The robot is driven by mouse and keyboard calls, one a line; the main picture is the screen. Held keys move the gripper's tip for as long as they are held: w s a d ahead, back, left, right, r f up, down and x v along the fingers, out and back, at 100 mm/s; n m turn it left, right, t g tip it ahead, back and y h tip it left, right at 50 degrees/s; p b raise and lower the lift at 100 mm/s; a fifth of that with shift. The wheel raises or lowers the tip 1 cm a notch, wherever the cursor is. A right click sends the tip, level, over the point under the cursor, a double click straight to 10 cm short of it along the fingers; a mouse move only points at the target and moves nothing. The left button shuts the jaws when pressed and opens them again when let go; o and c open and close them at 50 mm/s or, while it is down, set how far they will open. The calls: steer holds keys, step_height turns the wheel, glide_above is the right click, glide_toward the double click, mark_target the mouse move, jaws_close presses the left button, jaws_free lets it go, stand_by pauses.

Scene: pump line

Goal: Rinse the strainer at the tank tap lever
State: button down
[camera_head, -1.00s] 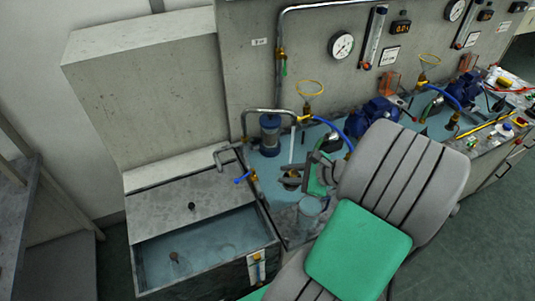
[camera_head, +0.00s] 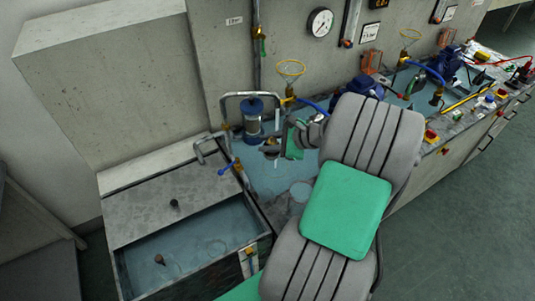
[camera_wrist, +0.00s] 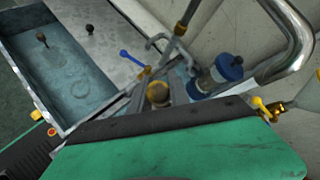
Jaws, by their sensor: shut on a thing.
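My gripper (camera_head: 271,150) is beyond the grey arm with green pads, over the blue bench top just right of the tank tap. In the wrist view a round brass-coloured piece (camera_wrist: 158,94) sits between the jaws. I take it for the strainer; its lower part is hidden, and it is very small in the head view. The tap lever (camera_head: 228,168) is blue, on a brass valve below a bent grey spout (camera_head: 207,147) at the tank's right side. The lever also shows in the wrist view (camera_wrist: 131,59), left of and apart from the held piece. The tank (camera_head: 262,240) holds water.
A clear cylinder with blue caps (camera_head: 253,116) stands close behind my gripper, under a bent metal pipe. A brass valve with a yellow ring handle (camera_head: 291,72) and a blue pump (camera_head: 357,88) are to the right. The open water lies left of the tap.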

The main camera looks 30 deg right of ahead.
steer(key=shift+w+d+f, duration=0.2)
steer(key=shift+w+d, duration=0.4)
steer(key=shift+w, duration=0.4)
steer(key=shift+w+d+f, duration=0.25)
steer(key=shift+w+d, duration=0.35)
steer(key=shift+w, duration=0.35)
steer(key=shift+w+d+f, duration=0.2)
steer(key=shift+w+d, duration=0.4)
steer(key=shift+w, duration=0.4)
steer(key=shift+s+d+p, duration=0.35)
steer(key=shift+d+p, duration=0.1)
steer(key=shift+d, duration=0.05)
steer(key=shift+a, duration=0.15)
steer(key=shift+w+a+p, duration=0.3)
steer(key=shift+a+p, duration=0.1)
steer(key=shift+p, duration=0.05)
steer(key=shift+d, duration=0.15)
